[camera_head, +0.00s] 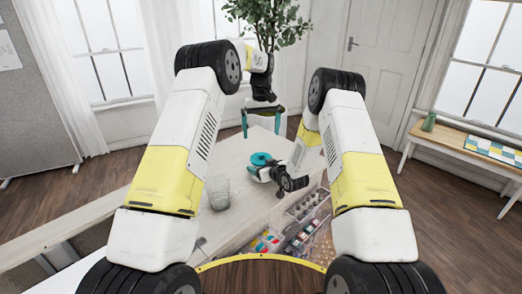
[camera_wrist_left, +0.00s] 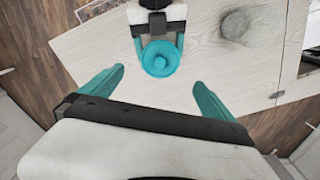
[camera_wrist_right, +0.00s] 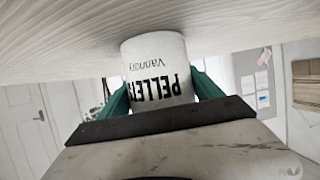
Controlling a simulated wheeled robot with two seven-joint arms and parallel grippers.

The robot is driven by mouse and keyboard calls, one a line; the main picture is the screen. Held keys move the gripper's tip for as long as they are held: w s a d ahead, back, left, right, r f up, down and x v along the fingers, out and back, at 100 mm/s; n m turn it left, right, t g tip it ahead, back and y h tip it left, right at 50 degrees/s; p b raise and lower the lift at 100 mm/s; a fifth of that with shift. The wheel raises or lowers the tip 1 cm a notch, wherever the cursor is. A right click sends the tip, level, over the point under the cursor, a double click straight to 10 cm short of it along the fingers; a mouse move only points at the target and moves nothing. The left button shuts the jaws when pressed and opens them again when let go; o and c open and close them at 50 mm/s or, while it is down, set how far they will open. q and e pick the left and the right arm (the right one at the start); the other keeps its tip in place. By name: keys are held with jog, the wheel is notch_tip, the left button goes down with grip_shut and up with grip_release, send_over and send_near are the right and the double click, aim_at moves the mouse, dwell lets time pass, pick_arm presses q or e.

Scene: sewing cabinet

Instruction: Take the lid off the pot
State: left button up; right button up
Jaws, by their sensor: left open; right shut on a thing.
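The pot (camera_wrist_right: 157,65) is a white cylinder lettered "PELLETS". It appears upside down in the right wrist view, with its base at the wooden tabletop; I cannot tell whether it touches. Its round teal lid (camera_head: 261,159) is on top and shows from above in the left wrist view (camera_wrist_left: 160,58). My right gripper (camera_wrist_right: 160,98) is shut on the pot's body from the side. My left gripper (camera_head: 262,129) is open and empty, above and beyond the lid in the head view. In the left wrist view its fingers (camera_wrist_left: 157,95) are apart, with the lid between and ahead of them.
A clear glass jar (camera_head: 219,193) stands on the pale wooden table (camera_head: 236,218), left of the pot. An open drawer (camera_head: 310,207) with sewing supplies is at the front right. A plant (camera_head: 268,22) stands behind the table. A side bench (camera_head: 463,139) is at the far right.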

aim_at(261, 153)
pick_arm(q)
jog(key=shift+m, duration=0.4)
notch_tip(261, 153, down, 11)
jog(key=shift+r, duration=0.1)
jog(key=c, duration=1.5)
jog(key=shift+o, duration=0.2)
jog(key=shift+r, duration=0.2)
jog(key=shift+r, duration=1)
